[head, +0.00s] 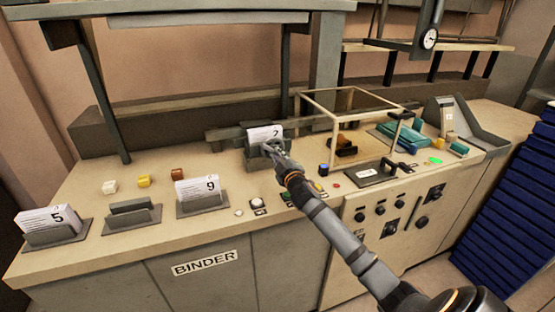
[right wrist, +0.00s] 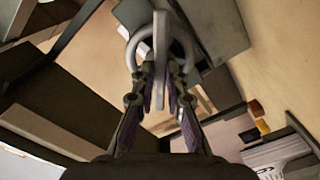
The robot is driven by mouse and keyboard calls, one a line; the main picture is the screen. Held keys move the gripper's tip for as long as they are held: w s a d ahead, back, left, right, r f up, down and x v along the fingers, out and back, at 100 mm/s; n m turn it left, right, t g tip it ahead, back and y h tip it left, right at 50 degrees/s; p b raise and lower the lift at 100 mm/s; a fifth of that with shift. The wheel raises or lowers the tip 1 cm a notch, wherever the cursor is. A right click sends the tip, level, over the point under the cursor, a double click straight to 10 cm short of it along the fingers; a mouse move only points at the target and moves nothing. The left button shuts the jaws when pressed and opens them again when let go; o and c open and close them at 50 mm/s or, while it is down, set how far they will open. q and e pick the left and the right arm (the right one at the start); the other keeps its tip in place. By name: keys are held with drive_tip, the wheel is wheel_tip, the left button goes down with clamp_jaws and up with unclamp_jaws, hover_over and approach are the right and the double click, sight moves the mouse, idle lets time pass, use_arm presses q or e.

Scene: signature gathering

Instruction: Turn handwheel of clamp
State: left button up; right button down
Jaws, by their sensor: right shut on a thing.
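My right gripper (head: 273,150) reaches up from the lower right to the front of the clamp (head: 252,162), which holds a white paper stack marked 7 (head: 265,132). In the right wrist view, my gripper (right wrist: 160,82) is shut on the handwheel (right wrist: 160,28), a grey ring with a flat bar across its middle. The fingers are close on either side of the bar. In the head view the gripper hides most of the handwheel. My left gripper is not in view.
Holders with stacks marked 9 (head: 198,188) and 5 (head: 50,222) stand left on the bench, with an empty holder (head: 131,217) between them. A framed clear box (head: 345,103) stands close right of the clamp. Small buttons line the bench's front edge.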

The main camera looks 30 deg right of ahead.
drive_tip(key=shift+f+m, duration=0.15)
drive_tip(key=shift+m, duration=0.25)
drive_tip(key=c, duration=1.4)
unclamp_jaws()
drive_tip(key=shift+o, duration=0.2)
drive_tip(key=v, duration=1.2)
